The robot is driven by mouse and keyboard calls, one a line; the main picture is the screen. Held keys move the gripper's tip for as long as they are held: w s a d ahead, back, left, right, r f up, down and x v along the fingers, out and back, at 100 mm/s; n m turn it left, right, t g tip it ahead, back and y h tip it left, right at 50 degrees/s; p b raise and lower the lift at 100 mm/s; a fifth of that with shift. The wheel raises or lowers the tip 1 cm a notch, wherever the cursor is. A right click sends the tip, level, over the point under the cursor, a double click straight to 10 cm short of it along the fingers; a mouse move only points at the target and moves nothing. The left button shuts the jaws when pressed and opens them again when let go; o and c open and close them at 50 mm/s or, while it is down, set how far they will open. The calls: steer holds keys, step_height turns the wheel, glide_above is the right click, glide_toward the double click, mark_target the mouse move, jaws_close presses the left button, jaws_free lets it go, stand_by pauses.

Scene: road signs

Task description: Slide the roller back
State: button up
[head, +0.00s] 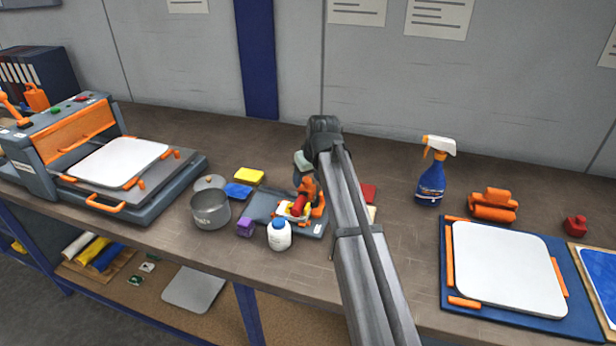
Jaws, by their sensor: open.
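Two things could be the roller. A thick orange roller-like piece (493,205) lies on the bench at the right, behind a blue board. A grey press (78,140) at the far left has an orange front bar and a white plate on its bed; any roller inside it is not clear. My arm reaches up from the bottom and bends down at its top. My gripper (296,211) seems to be low over a grey tray (262,208) near the middle, open, small and partly hidden by my arm. It is well apart from both the press and the orange piece.
A grey pot (210,208), a white bottle (279,235), a purple block (245,227) and yellow and blue pads stand near the tray. A spray bottle (431,180) stands right of my arm. A blue board (460,295) with a white plate lies at the right.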

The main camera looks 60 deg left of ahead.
jaws_close()
stand_by(0.6)
